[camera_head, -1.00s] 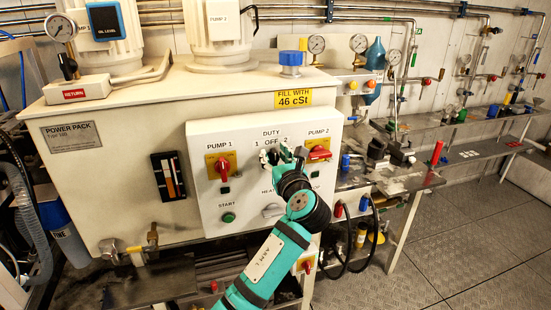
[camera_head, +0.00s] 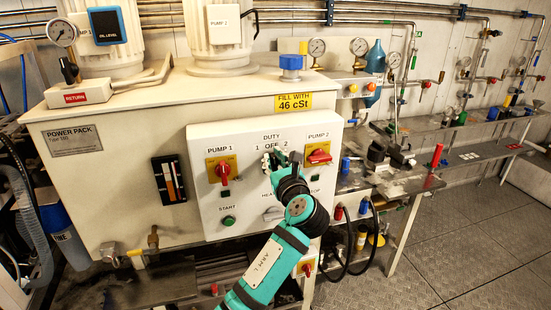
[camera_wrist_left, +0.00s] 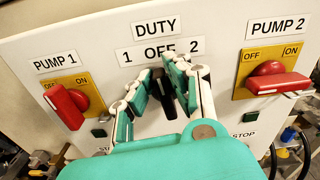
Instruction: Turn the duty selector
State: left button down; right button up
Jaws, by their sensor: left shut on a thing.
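The duty selector (camera_wrist_left: 166,98) is a dark knob under the "DUTY 1 OFF 2" labels on the white control panel (camera_head: 244,205). In the left wrist view it stands between the teal and white fingers of my left gripper (camera_wrist_left: 160,88). The fingers are shut on it, one on each side, and hide part of it. The knob's upper end shows just under the word OFF. In the head view my left gripper (camera_head: 278,161) is at the selector and covers it. My right gripper is not in view.
The red pump 1 switch (camera_wrist_left: 66,105) is left of the selector and the red pump 2 switch (camera_wrist_left: 270,78) is right of it, both on yellow plates. Below are a green start button (camera_head: 228,220) and a grey heater knob (camera_head: 273,213). Open floor lies to the right.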

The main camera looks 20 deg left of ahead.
pick_arm(q)
jog(key=n, duration=0.3)
jog(key=shift+s+a+f, duration=0.15)
jog(key=shift+s+a, duration=0.05)
jog(key=shift+a, duration=0.1)
jog(key=shift+s+a+f+n, duration=0.1)
jog(key=shift+a+f+n, duration=0.05)
jog(key=shift+n, duration=0.9)
jog(key=shift+s+a+f+n, duration=0.1)
jog(key=shift+a+n, duration=0.05)
jog(key=shift+n, duration=0.9)
jog(key=c, duration=1.3)
grip_release()
jog(key=v, duration=0.7)
jog(key=shift+s+d, duration=0.1)
jog(key=shift+s, duration=0.15)
